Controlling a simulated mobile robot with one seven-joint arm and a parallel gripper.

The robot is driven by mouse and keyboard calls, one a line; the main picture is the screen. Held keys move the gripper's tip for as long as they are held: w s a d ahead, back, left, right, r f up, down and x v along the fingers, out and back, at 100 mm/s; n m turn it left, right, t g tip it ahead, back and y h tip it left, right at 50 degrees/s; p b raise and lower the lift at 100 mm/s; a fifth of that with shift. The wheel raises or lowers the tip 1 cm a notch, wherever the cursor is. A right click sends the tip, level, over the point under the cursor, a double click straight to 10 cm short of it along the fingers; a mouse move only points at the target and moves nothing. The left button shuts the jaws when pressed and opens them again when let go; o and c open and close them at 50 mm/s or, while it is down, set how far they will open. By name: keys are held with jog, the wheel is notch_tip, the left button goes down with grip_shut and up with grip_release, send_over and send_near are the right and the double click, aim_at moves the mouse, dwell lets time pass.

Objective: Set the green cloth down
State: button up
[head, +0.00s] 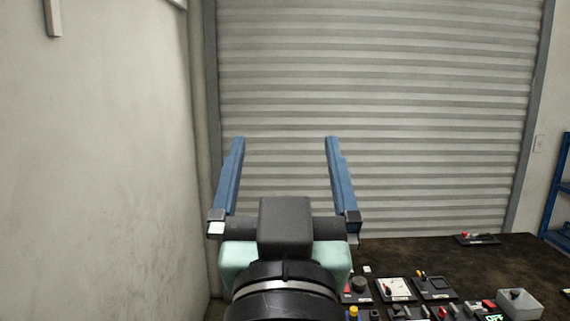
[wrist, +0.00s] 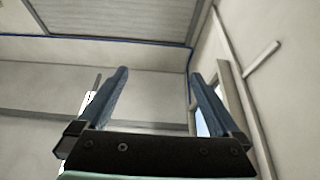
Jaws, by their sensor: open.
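My gripper (head: 284,145) is raised in front of the shutter in the head view, its two blue fingers wide apart with nothing between them. It also shows open and empty in the wrist view (wrist: 159,73), which looks up toward the walls and ceiling. I see no green cloth in either view. My arm hides part of the table's left side in the head view.
A dark table (head: 520,258) stands at the lower right, with several small black panels, a grey open box (head: 519,304) and small parts on it. A grey roller shutter (head: 400,100) is behind. A bare wall (head: 100,150) is at left, a blue rack (head: 560,195) at far right.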

jog(key=s+r+t, duration=0.4)
jog(key=s+r, duration=0.4)
jog(key=r, duration=0.1)
jog(key=shift+f, duration=0.1)
